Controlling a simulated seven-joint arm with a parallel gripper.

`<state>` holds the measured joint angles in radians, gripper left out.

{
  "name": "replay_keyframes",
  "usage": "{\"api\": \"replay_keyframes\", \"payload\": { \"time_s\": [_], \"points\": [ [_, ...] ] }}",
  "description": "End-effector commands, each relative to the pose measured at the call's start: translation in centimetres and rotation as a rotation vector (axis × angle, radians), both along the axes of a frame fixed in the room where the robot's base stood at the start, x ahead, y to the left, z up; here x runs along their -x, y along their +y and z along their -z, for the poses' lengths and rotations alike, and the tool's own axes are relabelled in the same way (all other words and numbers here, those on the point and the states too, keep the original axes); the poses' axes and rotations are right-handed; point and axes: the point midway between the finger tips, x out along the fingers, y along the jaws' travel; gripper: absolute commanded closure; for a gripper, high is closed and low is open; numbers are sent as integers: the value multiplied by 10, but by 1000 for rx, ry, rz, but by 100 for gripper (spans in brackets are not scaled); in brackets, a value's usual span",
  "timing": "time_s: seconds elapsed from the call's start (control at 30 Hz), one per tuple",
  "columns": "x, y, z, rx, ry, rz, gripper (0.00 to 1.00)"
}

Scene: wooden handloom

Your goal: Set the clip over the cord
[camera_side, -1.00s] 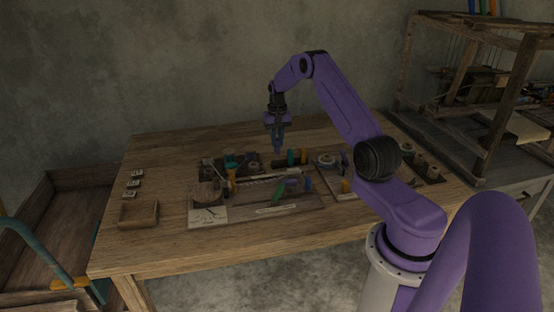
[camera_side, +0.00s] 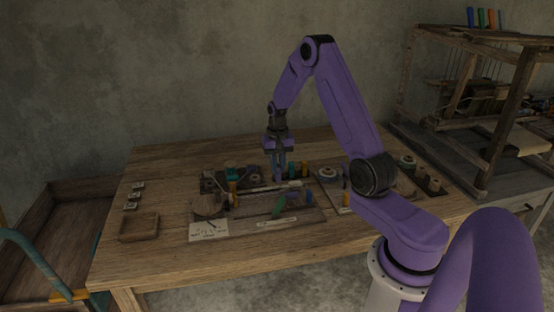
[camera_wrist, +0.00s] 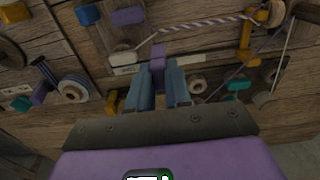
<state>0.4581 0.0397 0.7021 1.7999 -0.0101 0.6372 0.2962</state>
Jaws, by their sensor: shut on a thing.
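The clip (camera_wrist: 157,62) is a small purple piece between my fingertips in the wrist view. My gripper (camera_wrist: 158,85) is shut on it. The cord (camera_wrist: 205,26) is a twisted pale and purple strand just beyond the clip's tip. In the wrist view it runs between a purple block (camera_wrist: 127,17) and a yellow post (camera_wrist: 246,38). In the side view my gripper (camera_side: 279,177) points down low over the middle of the board, close to the cord's line. I cannot tell whether the clip touches the cord; the fingers hide the clip in the side view.
A blue peg (camera_wrist: 87,14) stands near the purple block. A wooden tray (camera_side: 139,225) sits at the left. The front table strip is clear.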

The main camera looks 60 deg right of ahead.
Motion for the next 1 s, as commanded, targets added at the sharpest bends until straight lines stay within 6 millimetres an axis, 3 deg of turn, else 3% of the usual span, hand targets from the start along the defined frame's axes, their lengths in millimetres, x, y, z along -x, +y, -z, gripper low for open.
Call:
{"api": "replay_keyframes", "payload": {
  "time_s": [0.13, 0.37, 1.0],
  "points": [
    [11, 12, -2, 1, -1, 0, 100],
    [15, 17, 4, 0, 1, 0, 100],
    [14, 16, 54, 1, 1, 0, 100]
  ]
}}
